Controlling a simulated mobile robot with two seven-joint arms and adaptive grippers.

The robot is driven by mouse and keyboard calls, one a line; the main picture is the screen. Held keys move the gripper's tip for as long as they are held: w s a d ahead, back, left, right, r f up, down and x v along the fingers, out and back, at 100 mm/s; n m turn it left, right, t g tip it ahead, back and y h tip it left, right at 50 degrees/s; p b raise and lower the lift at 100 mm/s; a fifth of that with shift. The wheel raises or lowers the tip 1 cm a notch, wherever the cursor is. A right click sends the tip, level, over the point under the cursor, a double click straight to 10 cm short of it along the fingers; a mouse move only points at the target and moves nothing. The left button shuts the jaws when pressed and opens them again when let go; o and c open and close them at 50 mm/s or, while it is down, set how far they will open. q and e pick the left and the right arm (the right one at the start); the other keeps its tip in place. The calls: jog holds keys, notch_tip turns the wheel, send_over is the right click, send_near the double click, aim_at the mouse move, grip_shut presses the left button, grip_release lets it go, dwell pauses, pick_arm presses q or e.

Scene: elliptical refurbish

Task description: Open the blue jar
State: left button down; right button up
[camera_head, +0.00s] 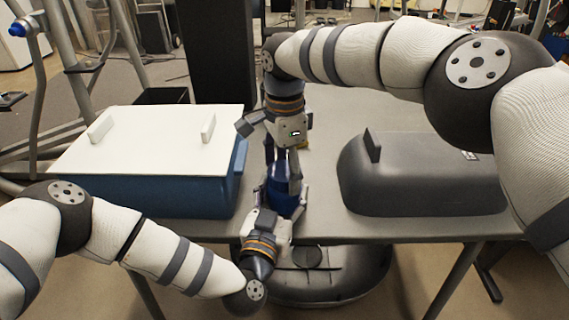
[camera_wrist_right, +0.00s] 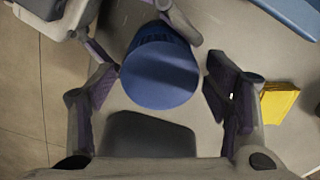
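The blue jar (camera_head: 285,196) stands upright near the table's front edge in the head view. In the right wrist view its round blue lid (camera_wrist_right: 160,78) is seen from above. My left gripper (camera_head: 281,198) comes in low from the front, with a finger on each side of the jar, and appears closed on its body. My right gripper (camera_head: 283,160) points down above the jar. In the right wrist view the right gripper's fingers (camera_wrist_right: 163,95) are spread on either side of the lid, with gaps. The jar's lower part is partly hidden by the left gripper.
A blue box (camera_head: 150,194) with a white top (camera_head: 140,140) stands left of the jar. A dark grey bin-like object (camera_head: 420,180) lies to the right. A small yellow object (camera_wrist_right: 280,101) lies near the jar. The grey table (camera_head: 330,112) has bare room behind the jar.

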jog(key=c, duration=1)
jog(key=n, duration=0.4)
jog(key=shift+c, duration=0.2)
jog(key=n, duration=1)
jog(key=shift+n, duration=0.3)
jog(key=n, duration=0.6)
jog(key=shift+n, duration=0.4)
jog(key=n, duration=0.7)
jog(key=shift+r, duration=0.1)
jog(key=n, duration=0.7)
jog(key=shift+a+n, duration=0.1)
jog(key=shift+n, duration=0.3)
